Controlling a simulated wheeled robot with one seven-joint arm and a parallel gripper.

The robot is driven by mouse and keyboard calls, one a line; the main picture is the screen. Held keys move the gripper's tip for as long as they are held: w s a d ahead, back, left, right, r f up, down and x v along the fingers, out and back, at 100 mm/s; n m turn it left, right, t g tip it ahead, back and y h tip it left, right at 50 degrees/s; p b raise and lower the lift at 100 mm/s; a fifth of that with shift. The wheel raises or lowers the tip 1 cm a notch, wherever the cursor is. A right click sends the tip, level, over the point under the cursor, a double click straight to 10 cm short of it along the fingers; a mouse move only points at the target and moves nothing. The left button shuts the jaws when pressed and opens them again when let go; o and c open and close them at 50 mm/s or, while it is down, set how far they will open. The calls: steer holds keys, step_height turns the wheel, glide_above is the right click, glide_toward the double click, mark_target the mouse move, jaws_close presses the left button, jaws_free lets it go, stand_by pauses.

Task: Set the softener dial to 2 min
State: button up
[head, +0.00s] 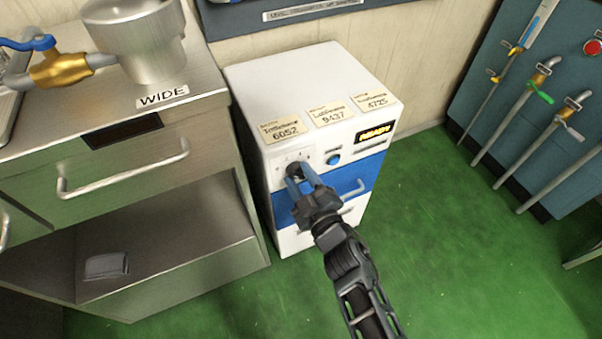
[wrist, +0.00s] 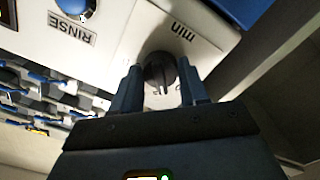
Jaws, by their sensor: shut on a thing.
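The white softener machine (head: 243,82) with a blue front band stands on the green floor. Its dark round dial (head: 294,172) is on the pale panel at the upper left of the front. My gripper (head: 303,176) reaches the dial from the front, its fingers shut on the dial's sides. In the wrist view the dial (wrist: 158,72) sits between the two fingertips of my gripper (wrist: 160,84), under an upside-down "min" label (wrist: 183,32). The dial's pointer and most scale numbers are hidden or too small to read.
A blue button (head: 333,159), labelled RINSE in the wrist view, is right of the dial. A lit display (head: 376,133) and a drawer handle (head: 353,190) are also on the front. A steel counter (head: 205,85) stands close on the left. Green floor (head: 450,230) is open on the right.

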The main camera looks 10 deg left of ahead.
steer(key=shift+m+p, duration=0.8)
steer(key=shift+m, duration=0.8)
steer(key=shift+f, duration=0.1)
steer(key=o, duration=1)
steer(key=shift+o, duration=0.2)
steer(key=p+v, duration=0.2)
steer(key=v, duration=0.6)
steer(key=shift+p, duration=0.3)
